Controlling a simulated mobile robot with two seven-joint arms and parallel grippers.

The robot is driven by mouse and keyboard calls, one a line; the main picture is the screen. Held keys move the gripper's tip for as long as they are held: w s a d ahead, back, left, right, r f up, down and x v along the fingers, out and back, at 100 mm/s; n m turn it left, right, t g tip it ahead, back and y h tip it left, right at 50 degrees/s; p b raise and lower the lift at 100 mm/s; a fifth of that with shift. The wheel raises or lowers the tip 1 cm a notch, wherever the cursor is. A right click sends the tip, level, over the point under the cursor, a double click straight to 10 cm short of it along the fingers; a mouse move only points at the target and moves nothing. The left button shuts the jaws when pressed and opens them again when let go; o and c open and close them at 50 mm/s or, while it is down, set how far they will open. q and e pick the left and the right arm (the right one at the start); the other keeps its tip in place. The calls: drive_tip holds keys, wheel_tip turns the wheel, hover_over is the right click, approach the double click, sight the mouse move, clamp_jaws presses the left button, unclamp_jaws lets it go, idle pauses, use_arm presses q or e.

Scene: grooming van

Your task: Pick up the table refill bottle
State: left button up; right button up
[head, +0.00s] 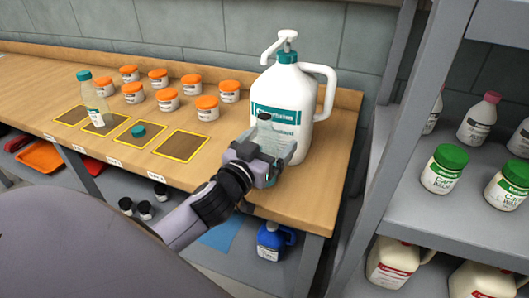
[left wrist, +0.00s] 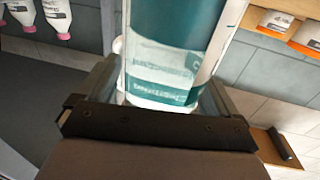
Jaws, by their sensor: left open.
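A large white pump jug (head: 300,95) with a teal collar and teal label stands upright at the right end of the wooden table. A small clear bottle with a teal cap (head: 94,100) stands at the table's left. My left gripper (head: 268,147) is open, low in front of the jug. A see-through shape with a dark top (head: 265,122) shows at its fingers; its outline is unclear against the jug's label. In the left wrist view, a teal and white labelled surface (left wrist: 165,75) fills the space between my open fingers (left wrist: 160,100). My right gripper is out of view.
Several orange-lidded jars (head: 207,109) stand behind yellow-edged squares (head: 181,146) on the table (head: 240,180). A teal cap (head: 138,131) lies on one square. A grey shelf (head: 425,213) at right holds green-lidded jars (head: 444,170). A blue jug (head: 272,243) stands below the table.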

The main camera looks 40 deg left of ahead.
use_arm(q)
drive_tip(key=c, duration=1.1)
drive_tip(key=shift+r, duration=0.15)
